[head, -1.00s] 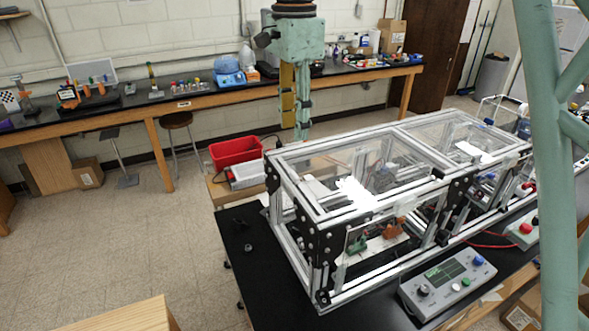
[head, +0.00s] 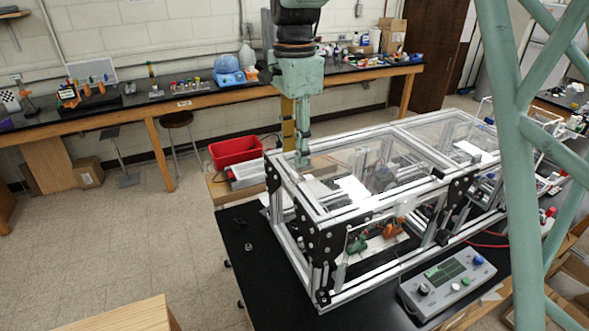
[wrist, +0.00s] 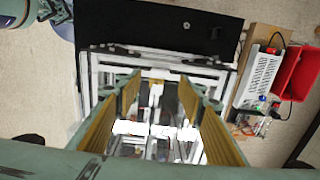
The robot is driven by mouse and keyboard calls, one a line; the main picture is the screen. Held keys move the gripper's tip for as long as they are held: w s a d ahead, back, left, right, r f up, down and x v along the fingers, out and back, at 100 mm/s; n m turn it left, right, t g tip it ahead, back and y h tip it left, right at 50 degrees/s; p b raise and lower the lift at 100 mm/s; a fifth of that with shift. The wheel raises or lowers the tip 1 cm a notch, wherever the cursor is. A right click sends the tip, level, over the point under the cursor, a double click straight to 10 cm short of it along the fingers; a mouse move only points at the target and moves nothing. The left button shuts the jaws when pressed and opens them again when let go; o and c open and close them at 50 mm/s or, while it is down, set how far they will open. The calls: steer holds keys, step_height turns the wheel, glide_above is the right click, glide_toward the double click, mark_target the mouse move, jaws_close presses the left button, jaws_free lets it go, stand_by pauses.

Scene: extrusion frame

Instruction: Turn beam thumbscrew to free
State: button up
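The aluminium extrusion frame (head: 365,215), with clear panels and black corner plates, stands on the black table. My gripper (head: 297,152) points down just above or behind its far left corner; the exact gap cannot be told. In the wrist view my gripper (wrist: 159,90) has its two yellow-padded fingers well apart, with nothing seen held between them. The frame's bars (wrist: 155,60) show below and between the fingers. I cannot pick out the beam thumbscrew on the frame. A small loose knob-like part (head: 248,247) lies on the table left of the frame.
A control box (head: 447,279) with a screen and buttons sits at the frame's front. A red bin (head: 236,152) and a pale vented box (head: 244,174) stand behind it to the left. The black table (head: 262,275) is mostly bare left of the frame.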

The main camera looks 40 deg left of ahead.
mark_target(294, 173)
steer(key=shift+f, duration=3.3)
steer(key=c, duration=0.8)
